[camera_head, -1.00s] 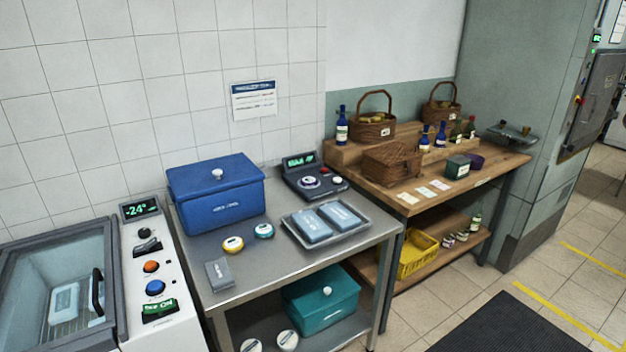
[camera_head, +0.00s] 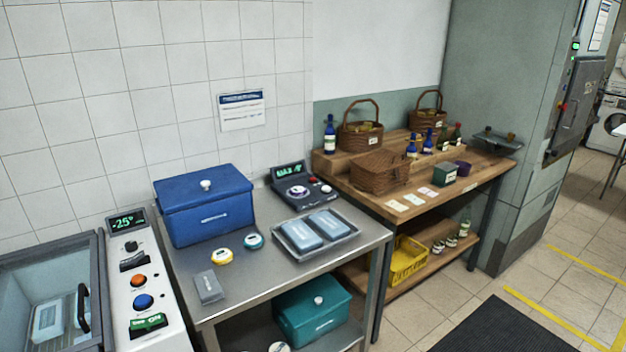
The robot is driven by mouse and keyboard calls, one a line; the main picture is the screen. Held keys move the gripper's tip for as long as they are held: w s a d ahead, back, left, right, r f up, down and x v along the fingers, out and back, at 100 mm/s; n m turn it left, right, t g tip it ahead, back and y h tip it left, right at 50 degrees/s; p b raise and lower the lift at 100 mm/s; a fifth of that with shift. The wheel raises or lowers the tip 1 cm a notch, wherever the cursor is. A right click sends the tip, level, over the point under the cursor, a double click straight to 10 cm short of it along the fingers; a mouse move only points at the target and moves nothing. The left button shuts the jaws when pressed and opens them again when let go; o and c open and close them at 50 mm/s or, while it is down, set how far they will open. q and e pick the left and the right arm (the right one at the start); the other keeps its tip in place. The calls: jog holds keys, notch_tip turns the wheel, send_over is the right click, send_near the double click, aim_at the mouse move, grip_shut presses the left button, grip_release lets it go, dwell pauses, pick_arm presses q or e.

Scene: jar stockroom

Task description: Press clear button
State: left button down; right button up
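No button labelled "clear" can be read at this size. A freezer control panel (camera_head: 140,270) at the lower left has a green display reading about -25°, an orange button (camera_head: 138,281), a blue button (camera_head: 143,302) and a green lit switch (camera_head: 148,325). A dark console (camera_head: 304,190) stands at the back of the steel table, with a green display (camera_head: 289,170), a round dial (camera_head: 298,191), a small red button (camera_head: 312,180) and a pale button (camera_head: 326,189). Neither gripper is in view.
The steel table (camera_head: 258,275) holds a blue lidded box (camera_head: 205,205), a tray (camera_head: 348,246) with two blue packs, two round discs and a grey pack. A wooden bench (camera_head: 385,205) with baskets and bottles stands to the right. Open floor and a dark mat (camera_head: 500,330) lie at lower right.

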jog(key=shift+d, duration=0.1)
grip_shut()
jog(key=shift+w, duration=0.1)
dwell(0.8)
